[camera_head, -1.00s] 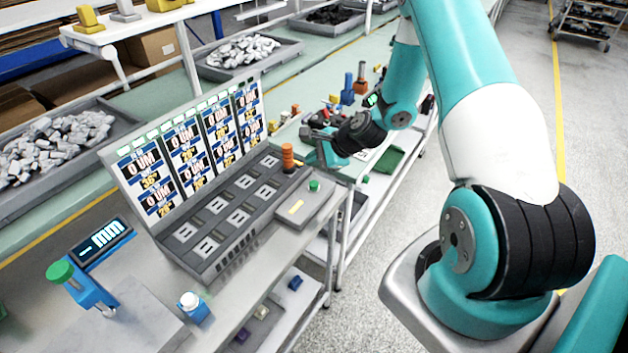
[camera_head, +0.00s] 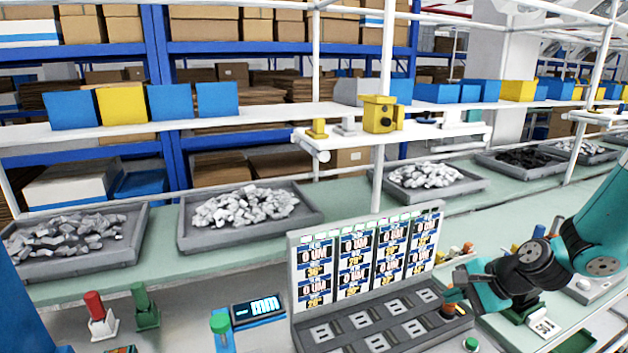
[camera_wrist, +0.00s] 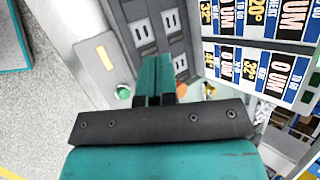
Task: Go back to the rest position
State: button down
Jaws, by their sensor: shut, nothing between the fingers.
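My gripper (camera_head: 452,286) is at the lower right in the head view, beside the right end of the breaker test station. In the wrist view my gripper (camera_wrist: 158,75) has its two teal fingers shut together with nothing held. The test station has a grey base (camera_head: 352,326) with several empty-looking slots and an upright display panel (camera_head: 365,258) of readouts. An orange-brown cylinder (camera_head: 447,310) stands at the base's right end, close under the fingers; I cannot tell whether they touch. A green button (camera_wrist: 123,92) shows beside the fingers.
A small display (camera_head: 262,307) and a green-topped device (camera_head: 221,328) stand left of the station. Grey trays of metal parts (camera_head: 250,207) lie on the green bench behind. A shelf with a yellow box (camera_head: 380,114) hangs above. Small coloured parts lie around my arm at the right.

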jog(key=s+a+r+n+g+b, duration=0.1)
jog(key=s+a+r+n+g, duration=0.1)
jog(key=s+a+r+n, duration=0.6)
jog(key=s+a+r+n+g+h+b, duration=0.1)
jog(key=s+a+r+n, duration=0.2)
jog(key=s+n, duration=0.3)
jog(key=s+a+r+n+g+h+b, duration=0.1)
jog(key=s+a+r+n+g, duration=0.1)
jog(key=s+n, duration=0.5)
jog(key=s+a+r, duration=0.1)
jog(key=s+a, duration=0.1)
jog(key=s, duration=0.3)
jog(key=shift+s+g, duration=0.3)
dwell(3.4)
